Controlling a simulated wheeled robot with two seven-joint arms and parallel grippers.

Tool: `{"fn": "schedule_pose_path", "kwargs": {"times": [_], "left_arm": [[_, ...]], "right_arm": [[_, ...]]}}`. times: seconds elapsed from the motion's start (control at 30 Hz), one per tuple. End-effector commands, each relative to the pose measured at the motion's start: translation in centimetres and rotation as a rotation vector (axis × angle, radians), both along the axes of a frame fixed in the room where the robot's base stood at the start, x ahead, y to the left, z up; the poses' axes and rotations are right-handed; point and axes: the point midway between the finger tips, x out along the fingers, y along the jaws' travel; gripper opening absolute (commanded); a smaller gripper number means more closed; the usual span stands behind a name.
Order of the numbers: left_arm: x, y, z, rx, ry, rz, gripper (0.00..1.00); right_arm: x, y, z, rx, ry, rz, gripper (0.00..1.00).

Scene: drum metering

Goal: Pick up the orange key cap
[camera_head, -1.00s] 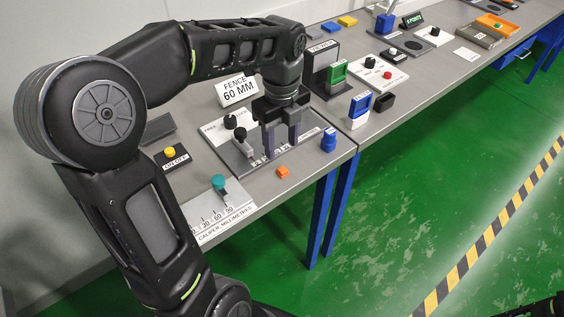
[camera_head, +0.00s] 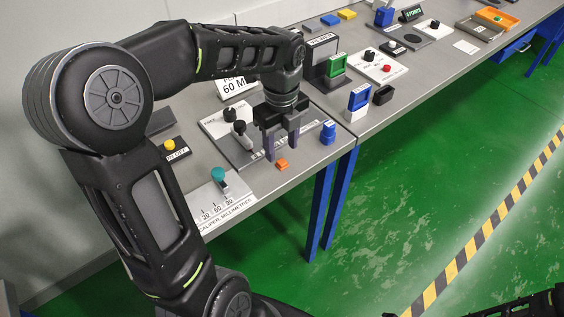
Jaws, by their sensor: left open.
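The small orange key cap (camera_head: 281,165) lies on the grey bench top near its front edge, just in front of the dark grey plate. My left gripper (camera_head: 281,154) points down over that plate. Its two fingers are apart with nothing between them, just behind and above the cap in the picture. I cannot tell how high the fingertips are above the bench. A dark piece of my right arm shows at the bottom right, but its gripper is not visible.
A blue knob piece (camera_head: 328,132) stands right of the gripper. The caliper plate with a teal knob (camera_head: 218,174) and the ON/OFF box (camera_head: 172,149) are further left. Bare bench surrounds the cap.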

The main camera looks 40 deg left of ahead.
Motion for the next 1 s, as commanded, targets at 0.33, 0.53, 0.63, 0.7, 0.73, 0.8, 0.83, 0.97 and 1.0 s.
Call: {"fn": "schedule_pose_path", "kwargs": {"times": [0.33,0.53,0.63,0.7,0.73,0.8,0.83,0.97,1.0], "left_arm": [[0.0,-0.1,-4.3,-0.001,0.003,0.001,0.49],[0.1,-0.1,-4.5,0.0,0.002,0.0,0.49],[0.1,-0.1,-4.5,0.0,0.002,0.0,0.49],[0.1,-0.1,-4.4,-0.001,0.001,0.0,0.49],[0.1,-0.1,-4.4,-0.001,0.001,0.0,0.49],[0.1,-0.1,-4.4,-0.001,0.001,0.0,0.49],[0.1,-0.1,-4.4,-0.001,0.001,0.0,0.49],[0.1,-0.1,-4.4,-0.001,0.001,0.0,0.47],[0.1,-0.1,-4.4,-0.001,0.001,0.0,0.44]], "right_arm": [[0.0,0.0,0.4,0.0,0.0,0.0,0.0],[0.0,0.0,0.4,0.0,0.0,0.0,0.0],[0.0,0.0,0.4,0.0,0.0,0.0,0.0],[0.0,0.0,0.4,0.0,0.0,0.0,0.0],[0.0,0.0,0.4,0.0,0.0,0.0,0.0],[0.0,0.0,0.4,0.0,0.0,0.0,0.0],[0.0,0.0,0.4,0.0,0.0,0.0,0.0],[0.0,0.0,0.4,0.0,0.0,0.0,0.0],[0.0,0.0,0.4,0.0,0.0,0.0,0.0]]}}
